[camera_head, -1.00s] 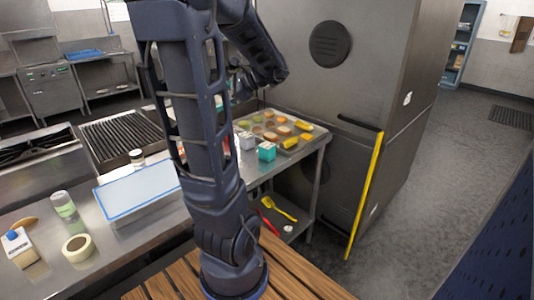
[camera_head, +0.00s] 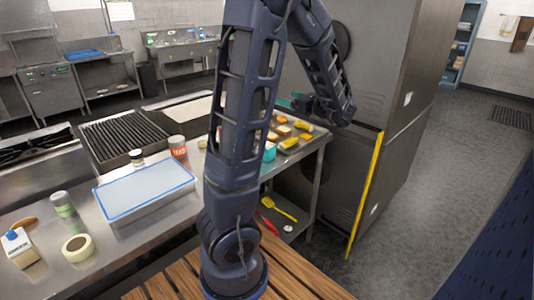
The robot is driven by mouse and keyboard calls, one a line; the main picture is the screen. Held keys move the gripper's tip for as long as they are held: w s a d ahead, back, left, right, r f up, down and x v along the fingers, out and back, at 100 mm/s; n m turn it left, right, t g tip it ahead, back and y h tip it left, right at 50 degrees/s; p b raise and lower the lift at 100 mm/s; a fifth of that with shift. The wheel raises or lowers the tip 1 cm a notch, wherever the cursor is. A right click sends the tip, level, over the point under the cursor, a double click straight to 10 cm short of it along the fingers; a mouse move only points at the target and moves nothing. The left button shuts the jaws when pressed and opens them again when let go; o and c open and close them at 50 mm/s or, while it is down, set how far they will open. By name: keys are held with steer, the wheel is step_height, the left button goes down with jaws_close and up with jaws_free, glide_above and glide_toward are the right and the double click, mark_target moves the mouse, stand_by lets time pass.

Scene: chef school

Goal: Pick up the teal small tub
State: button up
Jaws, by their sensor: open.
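The teal small tub (camera_head: 269,152) stands on the steel counter near its right end, just in front of a baking tray. My arm hides its left side. My gripper (camera_head: 297,103) is above the far part of the tray, behind and to the right of the tub and apart from it. It is open, but its fingers are small and partly unclear in this view. I see nothing held in it.
The baking tray (camera_head: 311,138) holds several buns and yellow items. A tall steel cabinet (camera_head: 385,75) stands right behind the counter. A blue-rimmed white container (camera_head: 145,190), a red-labelled can (camera_head: 177,147) and a tape roll (camera_head: 78,247) are on the left.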

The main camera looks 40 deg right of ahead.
glide_toward(267, 148)
steer(key=w+d+f, duration=0.1)
steer(key=d+f, duration=0.1)
steer(key=shift+w+a+r, duration=0.1)
steer(key=shift+w+a, duration=0.1)
steer(key=shift+w, duration=1.6)
steer(key=shift+w+a, duration=0.25)
steer(key=shift+w, duration=1.55)
steer(key=shift+w+a+r, duration=0.1)
steer(key=shift+w+a, duration=0.1)
steer(key=shift+w, duration=1.6)
steer(key=c, duration=1.2)
